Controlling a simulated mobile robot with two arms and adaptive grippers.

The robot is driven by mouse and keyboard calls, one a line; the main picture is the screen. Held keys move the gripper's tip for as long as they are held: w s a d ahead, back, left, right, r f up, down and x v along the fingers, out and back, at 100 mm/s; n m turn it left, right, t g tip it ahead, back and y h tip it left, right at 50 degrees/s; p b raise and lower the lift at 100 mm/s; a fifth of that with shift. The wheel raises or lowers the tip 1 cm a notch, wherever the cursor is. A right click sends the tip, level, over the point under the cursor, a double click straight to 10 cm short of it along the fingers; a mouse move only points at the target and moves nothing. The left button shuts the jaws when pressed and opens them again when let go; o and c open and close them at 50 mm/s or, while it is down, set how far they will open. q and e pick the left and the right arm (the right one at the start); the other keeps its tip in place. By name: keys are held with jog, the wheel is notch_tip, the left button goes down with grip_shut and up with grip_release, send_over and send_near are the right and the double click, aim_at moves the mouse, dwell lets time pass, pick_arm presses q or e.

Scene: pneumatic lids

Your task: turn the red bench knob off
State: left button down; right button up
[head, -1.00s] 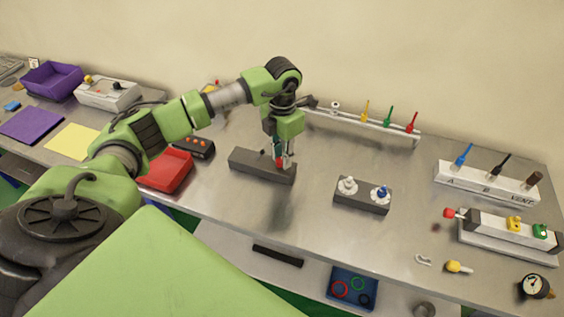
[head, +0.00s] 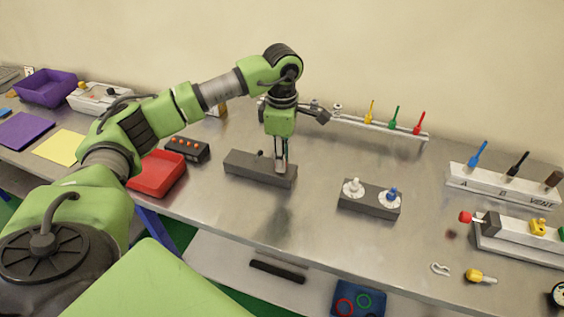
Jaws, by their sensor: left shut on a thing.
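My left gripper (head: 281,162) points straight down at the right part of a dark grey block (head: 241,166) on the bench. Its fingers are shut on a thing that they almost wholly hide. From its place on the block and the red seen between the fingers earlier, it looks like the red bench knob. How the knob is turned cannot be seen. A small dark stub (head: 261,153) shows on the block left of the fingers. My right gripper is not in view.
Right of the gripper, a second dark block carries a white knob (head: 353,187) and a blue knob (head: 391,194). A red tray (head: 158,176) lies left. A rail with colored pegs (head: 393,128) stands behind. The bench between the two blocks is clear.

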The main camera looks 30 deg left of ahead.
pick_arm(q)
jog(key=shift+m+b, duration=0.4)
jog(key=shift+m, duration=0.4)
jog(key=shift+r, duration=0.15)
jog(key=c, duration=1.8)
grip_release()
notch_tip(320, 180, up, 12)
jog(key=shift+f, duration=0.1)
